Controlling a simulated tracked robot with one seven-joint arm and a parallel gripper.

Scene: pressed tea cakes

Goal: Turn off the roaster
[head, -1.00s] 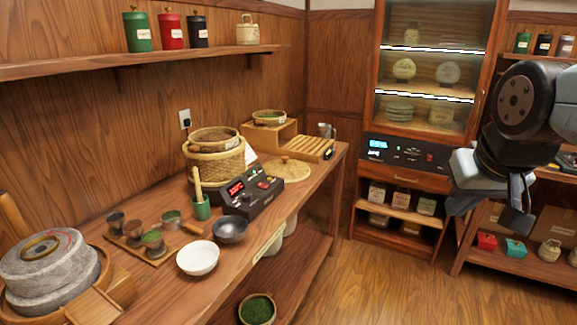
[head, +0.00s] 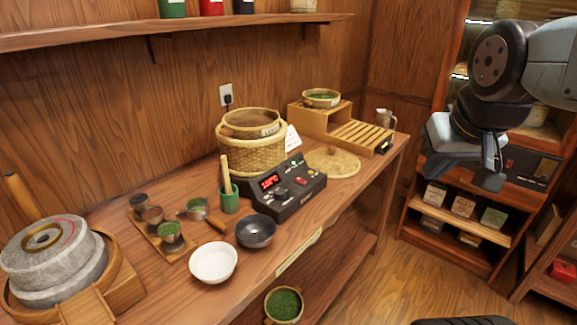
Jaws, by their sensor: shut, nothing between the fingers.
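The roaster is most likely the woven bamboo basket (head: 252,150) with a black control box (head: 287,190) in front of it on the wooden counter. The box has a lit red display (head: 270,182), knobs, and a red switch (head: 302,181) on its right part. The switch position is too small to read. My gripper (head: 490,180) is shut and empty, hanging in the air at the right, in front of the cabinet and well apart from the control box.
On the counter (head: 190,285) are a stone mill (head: 55,255), a white bowl (head: 213,264), a dark bowl (head: 256,231), a green cup (head: 229,201) and a woven lid (head: 333,163). A shelf (head: 200,32) runs above.

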